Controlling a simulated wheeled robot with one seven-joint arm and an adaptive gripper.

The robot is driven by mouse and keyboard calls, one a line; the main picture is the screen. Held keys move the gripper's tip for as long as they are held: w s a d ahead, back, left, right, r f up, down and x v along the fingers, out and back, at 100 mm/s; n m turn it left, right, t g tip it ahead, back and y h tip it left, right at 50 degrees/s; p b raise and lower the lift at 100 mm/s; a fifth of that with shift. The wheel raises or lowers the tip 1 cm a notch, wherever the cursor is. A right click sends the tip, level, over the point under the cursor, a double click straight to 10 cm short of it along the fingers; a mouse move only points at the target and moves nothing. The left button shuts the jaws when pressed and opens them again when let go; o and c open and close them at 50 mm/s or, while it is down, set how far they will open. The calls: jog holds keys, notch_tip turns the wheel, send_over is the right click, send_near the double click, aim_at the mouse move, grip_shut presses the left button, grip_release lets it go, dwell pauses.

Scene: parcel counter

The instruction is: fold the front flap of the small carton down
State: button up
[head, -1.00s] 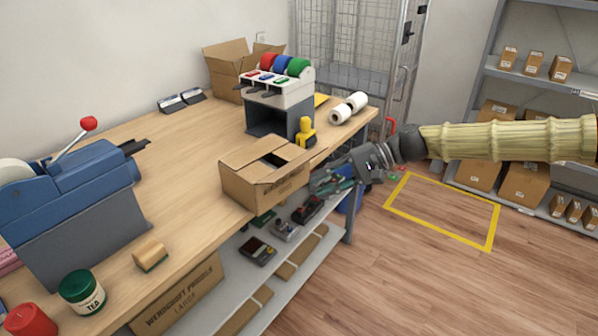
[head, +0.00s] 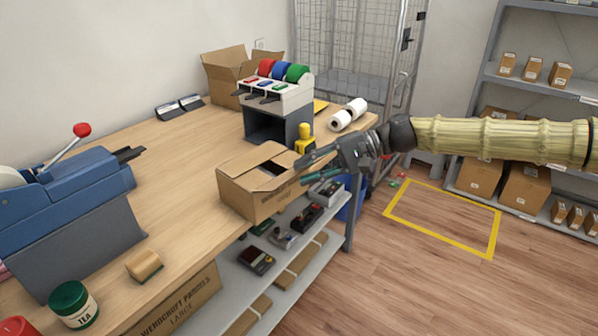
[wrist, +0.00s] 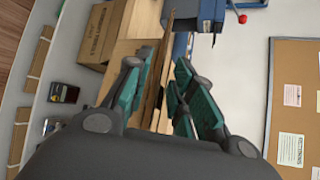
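The small carton (head: 245,197) is an open brown box on the bench's front edge. Its top shows a dark gap (head: 274,168) between light brown flaps (head: 252,158). My gripper (head: 308,171) is at the carton's right end, at about the height of its top, with its fingers pointing left. In the wrist view my gripper (wrist: 160,88) has its two green-padded fingers apart. Thin brown cardboard (wrist: 155,70) shows nearly edge-on between and beyond them. I cannot tell whether a finger touches it. The gripper hides part of the carton's right end.
A yellow-handled tool (head: 304,139) and a tape dispenser stand (head: 278,100) are just behind the carton. White rolls (head: 347,115) lie at the bench's far right. The lower shelf (head: 283,262) holds several devices. The bench top (head: 180,160) left of the carton is clear.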

jog(key=shift+x, duration=1.2)
grip_shut()
